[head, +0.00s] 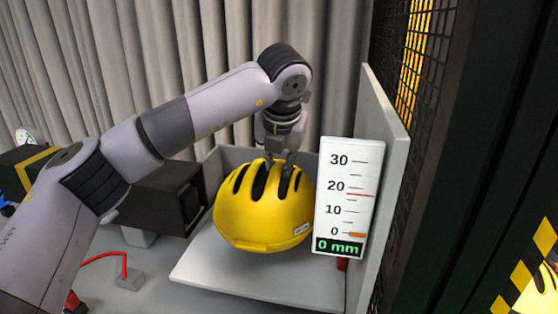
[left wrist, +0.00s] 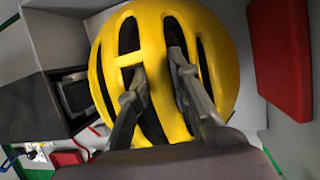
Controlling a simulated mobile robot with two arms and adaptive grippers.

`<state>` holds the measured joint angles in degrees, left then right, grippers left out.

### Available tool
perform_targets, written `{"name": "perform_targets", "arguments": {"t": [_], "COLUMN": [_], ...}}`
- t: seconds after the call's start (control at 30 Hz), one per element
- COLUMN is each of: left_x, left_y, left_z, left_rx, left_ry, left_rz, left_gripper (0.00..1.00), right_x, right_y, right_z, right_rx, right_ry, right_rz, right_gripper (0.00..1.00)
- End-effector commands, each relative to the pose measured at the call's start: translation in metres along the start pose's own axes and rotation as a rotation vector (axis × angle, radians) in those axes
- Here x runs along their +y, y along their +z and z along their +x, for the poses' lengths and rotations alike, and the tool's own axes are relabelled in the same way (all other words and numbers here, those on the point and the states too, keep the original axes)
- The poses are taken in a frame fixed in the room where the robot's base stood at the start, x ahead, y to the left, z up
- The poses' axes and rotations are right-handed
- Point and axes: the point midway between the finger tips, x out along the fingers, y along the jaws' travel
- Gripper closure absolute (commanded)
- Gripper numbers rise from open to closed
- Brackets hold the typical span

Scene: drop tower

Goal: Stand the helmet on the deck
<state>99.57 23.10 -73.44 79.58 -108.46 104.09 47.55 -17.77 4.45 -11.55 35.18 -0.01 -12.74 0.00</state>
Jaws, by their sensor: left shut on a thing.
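The yellow helmet (head: 262,218) with dark vent slots is upright in the head view, over the light grey deck (head: 215,273). I cannot tell whether its underside touches the deck. My left gripper (head: 281,160) comes down from above and is shut on the helmet at its top vents. In the left wrist view the helmet (left wrist: 215,60) fills the middle, and the fingers of my left gripper (left wrist: 155,80) reach into its vent slots. My right gripper is not in view.
A white gauge (head: 345,197) reading 0 mm stands right of the helmet, before a grey upright panel (head: 385,150). A dark box (head: 165,200) stands left of the deck. A red pad (left wrist: 278,60) shows in the left wrist view. Dark mesh (head: 425,130) is at right.

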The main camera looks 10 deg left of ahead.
Motion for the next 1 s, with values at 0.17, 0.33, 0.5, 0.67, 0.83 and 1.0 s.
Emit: {"name": "perform_targets", "arguments": {"t": [0.17, 0.33, 0.5, 0.67, 0.83, 1.0], "left_x": [-0.003, -0.005, -0.006, -0.007, -0.007, -0.007], "left_y": [-0.007, -0.012, -0.016, -0.017, -0.017, -0.017], "left_z": [0.017, 0.029, 0.039, 0.042, 0.041, 0.042], "left_rx": [-0.001, -0.002, -0.003, -0.003, -0.003, -0.003], "left_ry": [0.000, 0.000, 0.000, 0.001, 0.001, 0.000], "left_rz": [0.000, 0.000, 0.001, 0.001, 0.001, 0.001], "left_gripper": [1.00, 1.00, 1.00, 1.00, 1.00, 0.75], "right_x": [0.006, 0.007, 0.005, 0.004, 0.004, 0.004], "right_y": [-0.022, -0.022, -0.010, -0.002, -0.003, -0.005], "right_z": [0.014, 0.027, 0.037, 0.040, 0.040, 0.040], "right_rx": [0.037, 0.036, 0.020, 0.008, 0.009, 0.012], "right_ry": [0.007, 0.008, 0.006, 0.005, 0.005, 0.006], "right_rz": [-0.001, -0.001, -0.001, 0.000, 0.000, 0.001], "right_gripper": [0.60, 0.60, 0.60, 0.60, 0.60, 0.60]}}
